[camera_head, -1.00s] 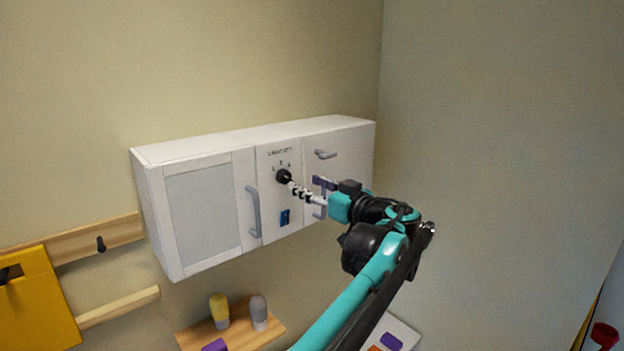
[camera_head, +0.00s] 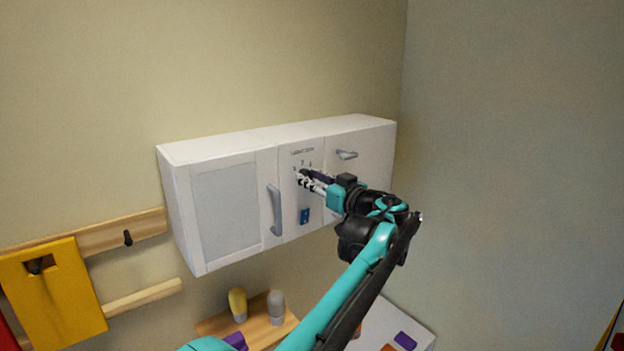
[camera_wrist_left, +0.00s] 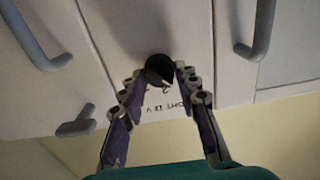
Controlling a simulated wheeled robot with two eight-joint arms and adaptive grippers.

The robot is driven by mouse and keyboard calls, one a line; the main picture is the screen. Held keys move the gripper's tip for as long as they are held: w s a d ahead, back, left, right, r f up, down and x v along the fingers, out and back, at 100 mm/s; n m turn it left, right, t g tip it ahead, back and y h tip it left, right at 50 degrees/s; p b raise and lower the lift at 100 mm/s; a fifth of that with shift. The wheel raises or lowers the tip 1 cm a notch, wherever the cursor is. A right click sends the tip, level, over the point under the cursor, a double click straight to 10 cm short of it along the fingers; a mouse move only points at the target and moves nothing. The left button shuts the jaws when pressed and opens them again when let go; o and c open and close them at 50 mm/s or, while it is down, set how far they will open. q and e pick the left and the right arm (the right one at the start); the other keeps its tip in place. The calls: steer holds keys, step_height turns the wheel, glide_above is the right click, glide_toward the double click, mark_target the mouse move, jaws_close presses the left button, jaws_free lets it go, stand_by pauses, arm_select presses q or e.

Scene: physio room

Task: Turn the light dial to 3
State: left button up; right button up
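The light dial (camera_head: 301,174) is a small black knob on the white middle panel of the wall cabinet, mostly covered by my gripper in the head view. Its numbers and a label sit above it. My left gripper (camera_head: 312,180) is at the dial. In the left wrist view, the dark round dial (camera_wrist_left: 160,69) lies between the two fingertips of my left gripper (camera_wrist_left: 160,72), which stand apart on either side of it. I cannot tell whether they touch it. Printing beside the dial appears upside down there. The dial's setting is unclear. My right gripper is out of view.
The white cabinet (camera_head: 225,210) has a long grey handle (camera_head: 276,209) left of the dial and another handle (camera_head: 347,155) to the right. A blue switch (camera_head: 305,215) sits below the dial. A wooden shelf (camera_head: 215,325) with bottles is underneath.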

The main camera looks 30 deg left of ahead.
arm_select(q)
steer(key=shift+m, duration=0.3)
steer(key=m+b, duration=0.1)
steer(key=m, duration=0.7)
steer(key=shift+w+f+b, duration=0.1)
steer(key=shift+b, duration=0.2)
steer(key=m, duration=0.4)
steer(key=shift+d+f+m+b, duration=0.1)
steer(key=shift+m+b, duration=0.2)
steer(key=m, duration=0.4)
steer(key=shift+m, duration=0.4)
steer(key=o, duration=1.1)
steer(key=shift+w, duration=0.1)
steer(key=shift+o, duration=0.2)
steer(key=shift+d, duration=0.1)
